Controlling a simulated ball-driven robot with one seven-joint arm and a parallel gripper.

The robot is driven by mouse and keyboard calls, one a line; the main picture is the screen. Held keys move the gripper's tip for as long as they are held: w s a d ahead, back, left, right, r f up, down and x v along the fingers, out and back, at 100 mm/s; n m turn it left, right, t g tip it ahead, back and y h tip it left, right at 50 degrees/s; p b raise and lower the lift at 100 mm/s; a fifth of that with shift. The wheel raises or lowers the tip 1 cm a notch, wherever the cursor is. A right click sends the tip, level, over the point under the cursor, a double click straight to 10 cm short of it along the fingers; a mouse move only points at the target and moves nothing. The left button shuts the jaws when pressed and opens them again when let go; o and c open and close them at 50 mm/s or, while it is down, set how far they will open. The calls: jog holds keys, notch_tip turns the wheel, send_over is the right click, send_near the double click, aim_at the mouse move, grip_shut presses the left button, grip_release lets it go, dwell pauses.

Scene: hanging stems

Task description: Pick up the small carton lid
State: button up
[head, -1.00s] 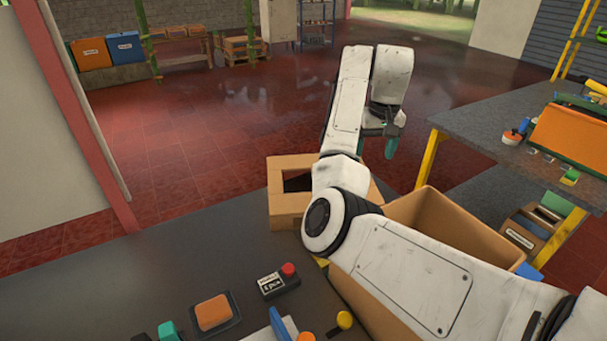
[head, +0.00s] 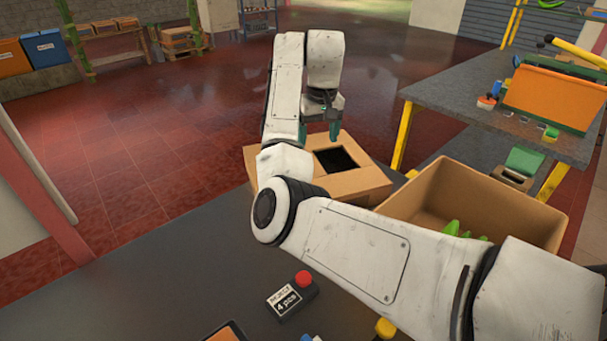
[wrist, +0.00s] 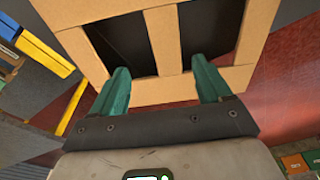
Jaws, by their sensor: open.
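The carton lid appears to be the tan cardboard frame (head: 366,184) at the far edge of the dark table in the head view; my arm covers part of it. In the wrist view this lid (wrist: 163,42) shows two dark openings with a bar between them. My gripper (head: 318,134) is open and empty, fingers pointing down, above the far side of the lid. In the wrist view my gripper (wrist: 160,64) has its two green fingers on either side of the bar. I cannot tell their height over it.
A large open carton (head: 425,190) with green items inside stands to the right of the lid. A label box with a red button (head: 292,294) is on the near table. A grey workbench (head: 455,112) with an orange bin stands at back right. Red floor lies beyond.

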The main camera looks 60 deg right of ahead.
aim_at(312, 163)
jog(key=shift+w+f+b, duration=0.35)
jog(key=shift+f+b, duration=0.05)
jog(key=shift+f, duration=0.35)
jog(key=f, duration=0.5)
jog(key=shift+w+d+b, duration=0.2)
jog(key=shift+w+b, duration=0.1)
jog(key=shift+b, duration=0.1)
jog(key=shift+w+f, duration=0.2)
jog(key=shift+f, duration=1.1)
jog(key=shift+w+f, duration=0.15)
jog(key=shift+f, duration=1.15)
jog(key=shift+c, duration=0.2)
jog(key=c, duration=1.3)
